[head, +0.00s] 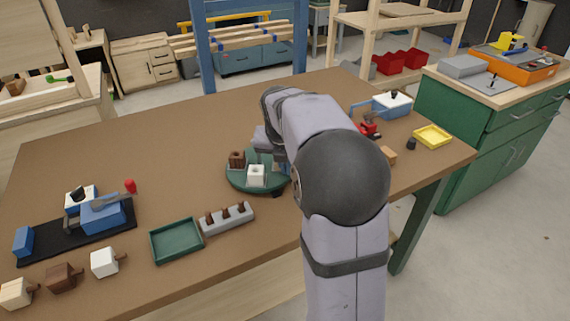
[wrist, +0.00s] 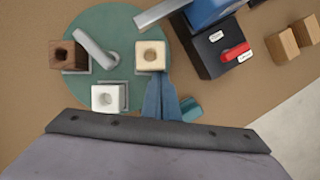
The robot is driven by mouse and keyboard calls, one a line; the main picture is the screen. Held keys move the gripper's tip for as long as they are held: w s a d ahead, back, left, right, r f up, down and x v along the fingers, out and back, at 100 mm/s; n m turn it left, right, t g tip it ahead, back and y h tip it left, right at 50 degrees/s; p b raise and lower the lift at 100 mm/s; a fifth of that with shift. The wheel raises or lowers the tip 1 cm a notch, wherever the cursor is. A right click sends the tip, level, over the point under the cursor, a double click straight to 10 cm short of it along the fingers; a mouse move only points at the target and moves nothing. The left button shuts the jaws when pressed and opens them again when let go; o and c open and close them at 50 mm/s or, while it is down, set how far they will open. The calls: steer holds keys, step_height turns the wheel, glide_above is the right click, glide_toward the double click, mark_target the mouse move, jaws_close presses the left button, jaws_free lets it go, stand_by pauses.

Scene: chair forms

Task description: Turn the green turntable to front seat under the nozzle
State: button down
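The round green turntable (head: 240,184) lies mid-table, partly hidden by my arm in the head view. In the wrist view the turntable (wrist: 112,22) carries a brown block (wrist: 67,56) at left, a cream block (wrist: 152,55) at right and a white block (wrist: 106,98) at the near side. A grey bar (wrist: 97,48) stands near its middle. A grey arm (wrist: 160,12), possibly the nozzle, reaches from a blue-and-black unit (wrist: 218,45) towards the turntable's far right. My gripper (wrist: 163,80) has its fingers together at the near right rim, beside a teal tab (wrist: 190,108).
A green tray (head: 177,240) and a grey rack with brown pegs (head: 227,218) lie in front. A blue machine on a black base (head: 95,215) stands left, with several blocks before it. A yellow tray (head: 432,136) lies right. The table's back left is clear.

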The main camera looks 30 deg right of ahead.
steer(key=shift+w+d+r+p, duration=0.15)
steer(key=shift+w+d+p, duration=0.2)
steer(key=shift+p, duration=0.5)
steer(key=shift+w+d+r+p, duration=0.15)
steer(key=shift+d+p, duration=0.3)
steer(key=shift+p, duration=0.4)
steer(key=shift+w+d+f+p, duration=0.15)
steer(key=shift+w+d+p, duration=0.45)
steer(key=shift+p, duration=0.8)
steer(key=shift+w+f, duration=0.1)
steer(key=shift+w, duration=0.05)
